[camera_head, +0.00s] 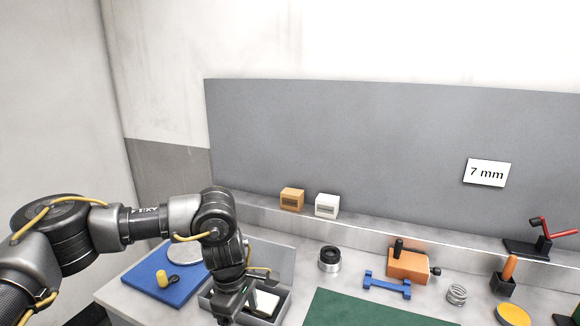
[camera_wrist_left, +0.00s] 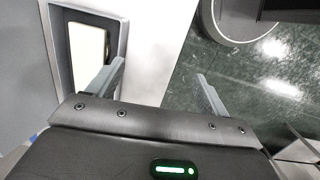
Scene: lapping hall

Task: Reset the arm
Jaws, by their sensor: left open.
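My left arm comes in from the left in the head view and bends down at its wrist. My left gripper (camera_head: 232,308) is low at the front edge of the bench, beside a grey open box (camera_head: 284,302). Its fingertips are hard to make out there. In the left wrist view my left gripper (camera_wrist_left: 160,71) has its two fingers wide apart, with nothing between them. The grey box (camera_wrist_left: 124,42), with a cream block (camera_wrist_left: 86,55) inside, lies just left of the fingers. The bench edge and dark green floor show below the gripper. My right gripper is not in view.
A blue mat (camera_head: 146,284) with a yellow piece and a grey disc lies left of the gripper. A green mat (camera_head: 365,309), black ring (camera_head: 329,259), blue bar part (camera_head: 387,285), orange fixture (camera_head: 408,265) and spring (camera_head: 457,294) are to the right. A grey panel (camera_head: 380,150) stands behind.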

